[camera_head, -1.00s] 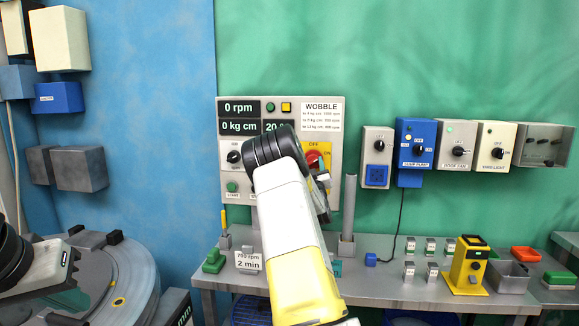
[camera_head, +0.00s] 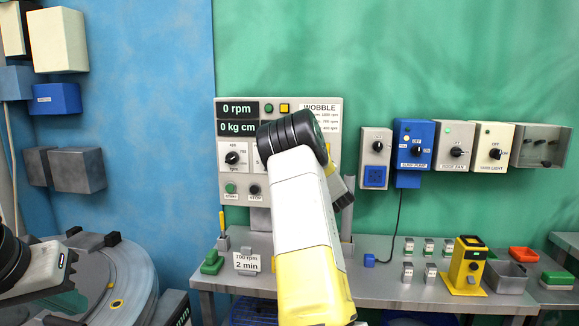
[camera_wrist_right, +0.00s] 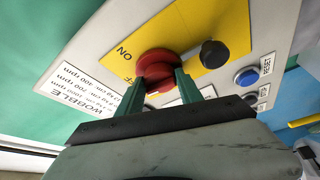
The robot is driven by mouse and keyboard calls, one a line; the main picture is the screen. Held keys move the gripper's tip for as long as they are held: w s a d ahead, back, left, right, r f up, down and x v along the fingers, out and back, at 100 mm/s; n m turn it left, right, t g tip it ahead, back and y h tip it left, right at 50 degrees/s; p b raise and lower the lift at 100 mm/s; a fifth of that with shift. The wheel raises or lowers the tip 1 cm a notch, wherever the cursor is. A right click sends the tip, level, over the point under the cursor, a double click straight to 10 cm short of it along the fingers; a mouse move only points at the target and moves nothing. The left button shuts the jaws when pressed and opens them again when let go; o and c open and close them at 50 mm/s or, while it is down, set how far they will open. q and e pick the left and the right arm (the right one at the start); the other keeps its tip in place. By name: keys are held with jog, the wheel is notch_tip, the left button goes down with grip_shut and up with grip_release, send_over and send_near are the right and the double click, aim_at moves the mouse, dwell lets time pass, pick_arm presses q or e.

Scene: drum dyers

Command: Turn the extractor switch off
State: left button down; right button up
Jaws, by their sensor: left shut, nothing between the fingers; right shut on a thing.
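The wall control panel (camera_head: 222,145) shows 0 rpm and 0 kg cm. In the right wrist view its red rotary switch (camera_wrist_right: 158,62) sits on a yellow plate (camera_wrist_right: 205,38) marked ON, with OFF partly covered. My right gripper (camera_wrist_right: 160,88) is shut on the red switch, one green finger on each side. I cannot tell which mark the switch points to. In the head view my right arm hides the switch. My left gripper (camera_head: 66,268) is shut and empty at the lower left, by the round grey drum machine (camera_head: 125,275).
Wall switch boxes stand right of the panel, including a blue pump box (camera_head: 414,145). A grey bench (camera_head: 385,285) below holds small blocks and a yellow stand (camera_head: 467,265). A blue button (camera_wrist_right: 247,77) and a black knob (camera_wrist_right: 213,54) are close to my right gripper.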

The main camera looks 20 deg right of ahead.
jog(key=shift+n, duration=0.7)
jog(key=shift+y, duration=0.4)
jog(key=o, duration=1.4)
jog(key=shift+c, duration=0.2)
jog(key=s+a, duration=0.1)
jog(key=s, duration=0.6)
jog(key=shift+s+a+f, duration=0.15)
jog(key=shift+s+f, duration=0.15)
jog(key=shift+s, duration=0.05)
